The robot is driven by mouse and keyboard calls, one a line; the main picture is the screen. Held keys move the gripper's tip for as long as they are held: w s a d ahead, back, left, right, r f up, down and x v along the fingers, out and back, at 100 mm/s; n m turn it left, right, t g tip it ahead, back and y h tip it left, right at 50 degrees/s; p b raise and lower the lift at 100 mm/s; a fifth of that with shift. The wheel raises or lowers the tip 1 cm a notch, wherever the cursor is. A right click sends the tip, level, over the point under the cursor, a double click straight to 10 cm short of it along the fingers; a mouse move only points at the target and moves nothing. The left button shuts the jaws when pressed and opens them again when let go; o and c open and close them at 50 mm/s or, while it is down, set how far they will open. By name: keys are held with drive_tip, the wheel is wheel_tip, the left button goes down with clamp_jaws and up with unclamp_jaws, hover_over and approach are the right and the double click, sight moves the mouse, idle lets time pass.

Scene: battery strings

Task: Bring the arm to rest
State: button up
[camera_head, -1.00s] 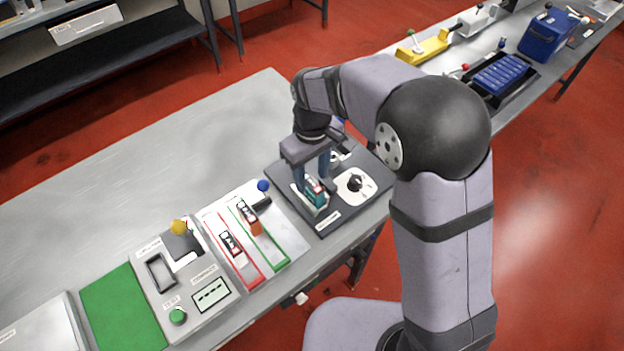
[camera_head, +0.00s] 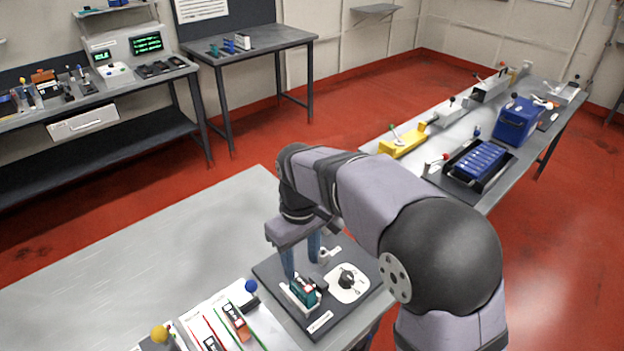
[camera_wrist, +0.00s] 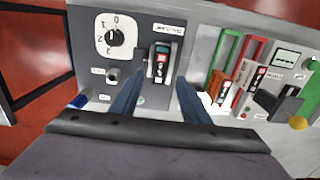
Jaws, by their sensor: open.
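My gripper (camera_head: 302,268) is open and empty, pointing down over the dark panel (camera_head: 268,270) at the near edge of the grey bench. Its two blue fingers also show in the wrist view (camera_wrist: 157,90), spread apart. A teal and dark battery (camera_head: 304,292) sits in a white-framed holder on the panel, and it also shows in the wrist view (camera_wrist: 162,58). The fingertips appear just clear of it, with no visible grip. My arm reaches in from the lower right, bent at the elbow.
A black rotary knob (camera_head: 347,279) on a white plate is right of the battery. Left of the panel are red and green framed slots with orange-marked batteries (camera_head: 236,321) and a blue-balled lever (camera_head: 251,287). The bench top (camera_head: 150,250) behind is clear.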

drive_tip(key=s+d+f+m, duration=0.3)
drive_tip(key=s+d, duration=0.4)
drive_tip(key=d, duration=0.3)
drive_tip(key=s+d+f+m, duration=0.3)
drive_tip(key=s+d+m, duration=0.3)
drive_tip(key=s+d, duration=0.2)
drive_tip(key=d, duration=0.2)
drive_tip(key=shift+d+f, duration=0.25)
drive_tip(key=shift+d, duration=0.05)
